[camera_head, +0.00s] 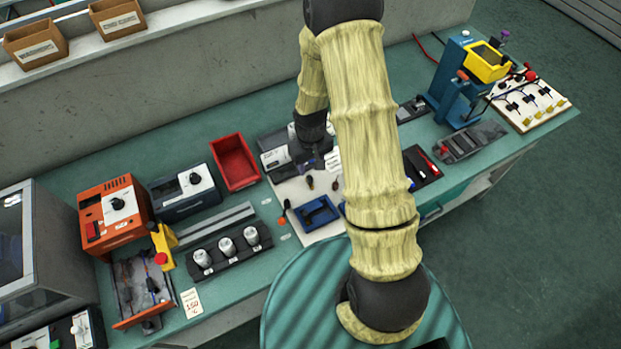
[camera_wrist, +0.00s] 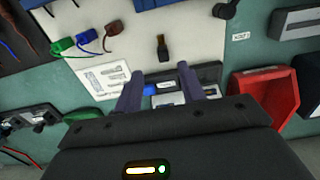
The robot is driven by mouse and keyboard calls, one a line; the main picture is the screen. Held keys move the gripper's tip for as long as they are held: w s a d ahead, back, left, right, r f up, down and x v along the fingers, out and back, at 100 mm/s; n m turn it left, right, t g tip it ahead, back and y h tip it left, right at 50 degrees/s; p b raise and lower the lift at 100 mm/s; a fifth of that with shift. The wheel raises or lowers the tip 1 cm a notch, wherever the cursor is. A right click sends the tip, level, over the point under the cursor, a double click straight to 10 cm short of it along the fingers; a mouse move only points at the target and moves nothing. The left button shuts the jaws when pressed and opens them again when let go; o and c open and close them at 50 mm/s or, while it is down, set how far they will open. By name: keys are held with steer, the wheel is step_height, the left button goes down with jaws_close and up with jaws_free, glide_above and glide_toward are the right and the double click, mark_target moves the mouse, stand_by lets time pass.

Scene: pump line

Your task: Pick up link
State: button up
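My gripper (camera_head: 312,164) hangs over the back of the white mat (camera_head: 292,192), left of my arm's large links. In the wrist view its two dark fingers (camera_wrist: 160,76) are apart, with nothing visible held between them. A small dark part with a brown end (camera_wrist: 163,48) lies on the mat beyond the fingertips. My arm hides part of the bench in the head view.
A red bin (camera_head: 234,162) stands left of my gripper; it also shows in the wrist view (camera_wrist: 264,92). A blue tray (camera_head: 318,214) with a dark item sits at the mat's front. A blue press (camera_head: 455,80) stands at right. A printed card (camera_wrist: 106,78) lies near the fingers.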

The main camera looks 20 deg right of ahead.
mark_target(309, 177)
steer(key=shift+f, duration=0.4)
steer(key=shift+s+a+f+p, duration=0.15)
steer(key=shift+f+p, duration=0.3)
steer(key=shift+f, duration=0.85)
steer(key=shift+s+a+f+p, duration=0.1)
steer(key=shift+f+p, duration=0.35)
steer(key=shift+f, duration=0.85)
jaws_close()
